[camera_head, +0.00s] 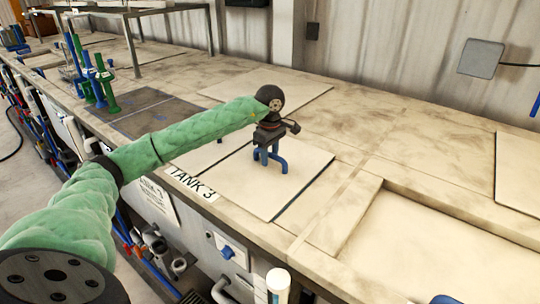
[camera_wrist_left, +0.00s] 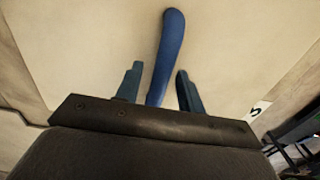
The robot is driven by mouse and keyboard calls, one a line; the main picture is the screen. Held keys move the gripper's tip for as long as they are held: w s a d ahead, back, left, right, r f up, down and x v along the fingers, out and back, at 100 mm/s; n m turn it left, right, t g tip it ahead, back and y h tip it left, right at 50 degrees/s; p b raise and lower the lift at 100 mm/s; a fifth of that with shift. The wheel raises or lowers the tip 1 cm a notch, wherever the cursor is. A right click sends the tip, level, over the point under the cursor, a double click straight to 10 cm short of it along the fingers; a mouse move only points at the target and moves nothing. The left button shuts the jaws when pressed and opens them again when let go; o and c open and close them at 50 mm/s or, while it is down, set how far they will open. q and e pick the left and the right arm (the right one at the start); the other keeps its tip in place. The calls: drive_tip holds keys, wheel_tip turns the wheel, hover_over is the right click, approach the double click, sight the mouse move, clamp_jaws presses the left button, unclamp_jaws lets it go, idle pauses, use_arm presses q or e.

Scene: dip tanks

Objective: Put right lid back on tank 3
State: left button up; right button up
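The right lid of tank 3 (camera_head: 255,190) is a pale flat panel lying on the counter behind the "TANK 3" label (camera_head: 192,183). A dark line runs along its right edge; I cannot tell whether it is fully seated. Its blue arched handle (camera_head: 283,163) stands up from it. My left gripper (camera_head: 268,147) is right above the lid, pointing down at the handle. In the left wrist view the handle (camera_wrist_left: 168,50) passes between the two fingers, with a narrow gap on each side. The gripper is open. My right gripper is not in view.
Several blue and green handles (camera_head: 105,85) stand at the left by a dark tank surface (camera_head: 150,112). A metal frame (camera_head: 132,35) stands behind. A raised-edge basin (camera_head: 420,240) lies at right.

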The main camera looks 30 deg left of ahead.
sight(270, 153)
use_arm(q)
drive_tip(key=shift+r, duration=0.1)
